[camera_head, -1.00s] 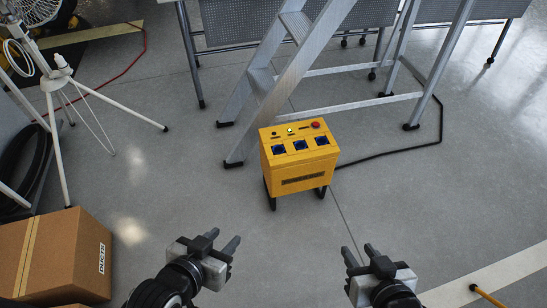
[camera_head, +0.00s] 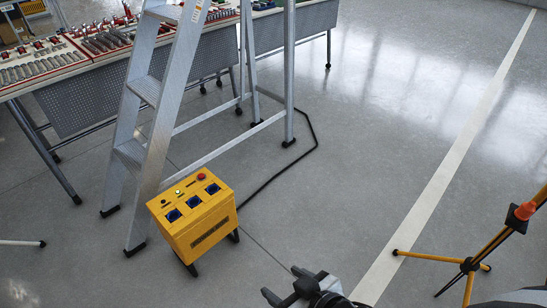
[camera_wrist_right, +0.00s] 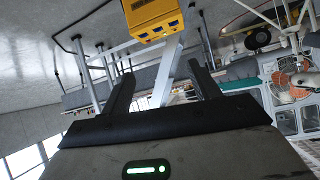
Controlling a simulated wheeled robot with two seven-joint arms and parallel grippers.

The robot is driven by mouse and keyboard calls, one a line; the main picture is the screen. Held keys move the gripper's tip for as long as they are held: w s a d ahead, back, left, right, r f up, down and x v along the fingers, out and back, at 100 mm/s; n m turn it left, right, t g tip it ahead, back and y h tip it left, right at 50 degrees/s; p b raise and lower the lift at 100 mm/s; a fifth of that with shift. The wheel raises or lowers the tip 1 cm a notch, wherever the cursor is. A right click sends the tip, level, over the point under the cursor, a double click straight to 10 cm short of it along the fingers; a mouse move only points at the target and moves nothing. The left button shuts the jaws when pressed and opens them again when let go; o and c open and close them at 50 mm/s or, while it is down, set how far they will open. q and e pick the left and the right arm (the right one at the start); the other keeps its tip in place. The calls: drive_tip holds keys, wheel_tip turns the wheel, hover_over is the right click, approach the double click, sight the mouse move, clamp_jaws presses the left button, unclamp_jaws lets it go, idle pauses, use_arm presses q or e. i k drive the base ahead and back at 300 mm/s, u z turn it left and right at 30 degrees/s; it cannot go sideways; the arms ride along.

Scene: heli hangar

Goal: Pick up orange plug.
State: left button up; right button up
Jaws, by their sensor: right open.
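An orange piece (camera_head: 525,211), which looks like the orange plug, sits high on a yellow tripod stand (camera_head: 470,266) at the right edge of the head view. A dark holder is beside it, and its full shape is too small to tell. My right gripper (camera_head: 282,283) is open and empty at the bottom centre, well left of the stand. Its spread fingers (camera_wrist_right: 160,78) also show in the right wrist view, with no plug between them. My left gripper is out of view.
A yellow power box (camera_head: 197,220) with blue sockets stands on the floor, its black cable running behind. A stepladder (camera_head: 150,140) and a workbench (camera_head: 90,95) with tools are behind it. Open floor and a white line (camera_head: 440,185) lie to the right.

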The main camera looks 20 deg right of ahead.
sight(523, 213)
drive_tip(key=z, duration=1.25)
drive_tip(key=i, duration=3.55)
drive_tip(key=z, duration=3)
drive_tip(key=i, duration=0.55)
drive_tip(key=z, duration=0.05)
